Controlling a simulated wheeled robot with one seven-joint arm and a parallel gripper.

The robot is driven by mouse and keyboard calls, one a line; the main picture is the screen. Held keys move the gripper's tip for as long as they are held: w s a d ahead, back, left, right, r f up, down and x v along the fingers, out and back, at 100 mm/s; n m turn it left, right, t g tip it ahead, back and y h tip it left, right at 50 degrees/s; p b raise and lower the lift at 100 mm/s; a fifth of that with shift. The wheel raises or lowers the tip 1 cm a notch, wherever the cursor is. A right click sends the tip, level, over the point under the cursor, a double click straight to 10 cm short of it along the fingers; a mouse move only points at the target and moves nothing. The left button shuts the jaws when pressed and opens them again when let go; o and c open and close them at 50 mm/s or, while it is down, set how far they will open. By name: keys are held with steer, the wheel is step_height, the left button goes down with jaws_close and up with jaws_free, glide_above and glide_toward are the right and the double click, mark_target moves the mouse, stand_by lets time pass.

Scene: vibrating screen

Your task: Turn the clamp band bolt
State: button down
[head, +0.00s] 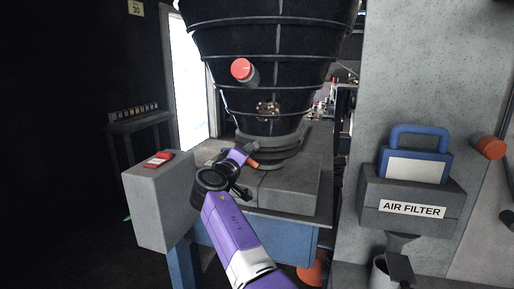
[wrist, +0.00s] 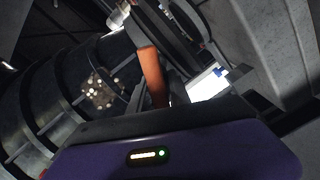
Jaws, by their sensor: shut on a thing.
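The clamp band (head: 268,142) is a grey ring around the bottom of the black ribbed screen body. The orange bolt (head: 253,164) sticks out at the band's front left. My gripper (head: 246,160) reaches it from the left and is shut on it. In the wrist view the orange bolt (wrist: 153,76) rises beyond my purple gripper housing. The fingertips' exact contact with the bolt is hidden in both views.
A grey control box (head: 158,205) with a red button stands close left of my arm. A grey wall with an air filter box (head: 412,204) is at right. The black screen body (head: 270,75) carries a red knob (head: 241,69). A grey base (head: 285,190) lies below the band.

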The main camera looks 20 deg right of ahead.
steer(key=shift+b+x, duration=0.85)
steer(key=shift+b, duration=0.55)
steer(key=shift+f+m+b, duration=0.1)
steer(key=shift+m+b, duration=0.3)
steer(key=shift+b, duration=0.55)
